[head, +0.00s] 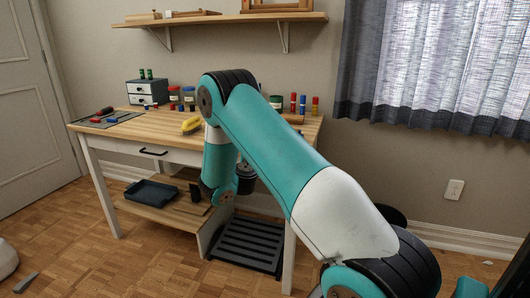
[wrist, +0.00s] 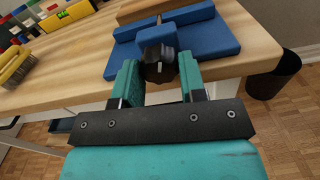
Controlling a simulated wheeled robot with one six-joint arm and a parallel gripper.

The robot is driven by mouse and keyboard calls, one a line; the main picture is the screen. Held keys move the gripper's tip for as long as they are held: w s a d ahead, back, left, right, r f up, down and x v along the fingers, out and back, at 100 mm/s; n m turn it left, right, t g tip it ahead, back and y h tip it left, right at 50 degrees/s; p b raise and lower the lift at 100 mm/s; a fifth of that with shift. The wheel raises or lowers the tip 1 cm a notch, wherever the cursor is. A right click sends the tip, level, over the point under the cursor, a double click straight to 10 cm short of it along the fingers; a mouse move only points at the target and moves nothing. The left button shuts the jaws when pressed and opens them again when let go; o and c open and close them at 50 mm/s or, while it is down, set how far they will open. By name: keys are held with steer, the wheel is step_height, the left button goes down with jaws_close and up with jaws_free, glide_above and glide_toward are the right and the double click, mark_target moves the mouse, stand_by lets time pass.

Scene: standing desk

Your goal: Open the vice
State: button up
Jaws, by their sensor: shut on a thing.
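The blue vice (wrist: 205,42) sits at the edge of the wooden desk in the wrist view, with a wooden piece behind its front part. Its black round knob (wrist: 158,66) faces me on a short metal screw. My gripper (wrist: 160,76) has its two teal fingers on either side of the knob and is shut on it. In the head view my own arm hides the vice and my gripper.
The wooden desk (head: 160,121) carries a small drawer box (head: 146,92), jars and a yellow-handled brush (wrist: 15,65), which lies left of the vice. A black bin (wrist: 273,76) stands on the floor to the right. A dark tray (head: 152,192) lies on the lower shelf.

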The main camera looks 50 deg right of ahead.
steer(key=shift+n, duration=0.8)
steer(key=o, duration=0.9)
